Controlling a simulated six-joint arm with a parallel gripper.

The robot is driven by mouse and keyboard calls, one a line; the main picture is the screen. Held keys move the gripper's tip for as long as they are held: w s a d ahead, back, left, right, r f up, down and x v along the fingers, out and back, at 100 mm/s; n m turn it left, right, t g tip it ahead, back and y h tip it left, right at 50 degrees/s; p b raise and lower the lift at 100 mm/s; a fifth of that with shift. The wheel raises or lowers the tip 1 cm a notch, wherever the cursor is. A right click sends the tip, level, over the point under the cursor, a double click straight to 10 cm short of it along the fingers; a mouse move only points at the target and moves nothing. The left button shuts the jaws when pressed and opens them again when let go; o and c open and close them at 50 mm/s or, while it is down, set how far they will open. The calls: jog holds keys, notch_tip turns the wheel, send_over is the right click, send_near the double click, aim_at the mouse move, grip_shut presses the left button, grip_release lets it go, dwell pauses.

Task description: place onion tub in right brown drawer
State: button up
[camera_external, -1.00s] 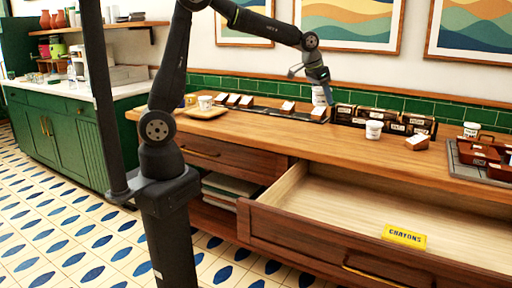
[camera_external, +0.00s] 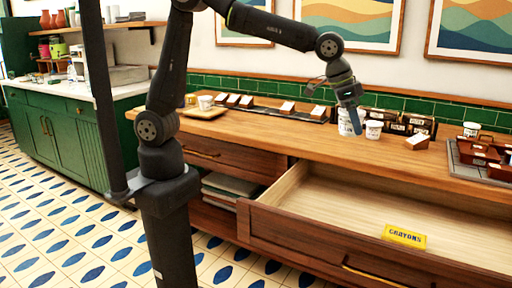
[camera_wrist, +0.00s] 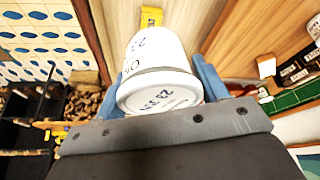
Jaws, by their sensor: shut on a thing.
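A white tub with dark writing and a grey band (camera_wrist: 160,65) is between the blue fingers of my gripper (camera_wrist: 130,88) in the wrist view. My gripper is shut on it. Its writing is partly legible and starts with "ON". In the external view my gripper (camera_external: 350,118) holds this white tub (camera_external: 344,129), partly hidden by a finger, above the counter beside another white tub. The right brown drawer (camera_external: 300,240) is pulled open. A yellow crayons box (camera_external: 405,236) lies inside it, and the rest of its visible floor is bare.
Another white tub (camera_external: 374,129) stands on the wooden counter (camera_external: 290,150). Dark boxes (camera_external: 415,123), a small box with a white top (camera_external: 417,142) and a tray with brown containers (camera_external: 478,155) are to the right.

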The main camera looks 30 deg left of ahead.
jog(key=f, duration=3.4)
jog(key=shift+s+d, duration=0.1)
jog(key=shift+s, duration=0.2)
jog(key=o, duration=1.1)
jog(key=shift+f, duration=0.1)
jog(key=shift+c, duration=0.2)
jog(key=v, duration=1.2)
jog(key=shift+r, duration=0.2)
send_near(340, 224)
jog(key=s+d+f, duration=0.4)
jog(key=f, duration=0.1)
jog(key=shift+s+d, duration=0.25)
jog(key=shift+d, duration=0.1)
jog(key=shift+r, duration=0.15)
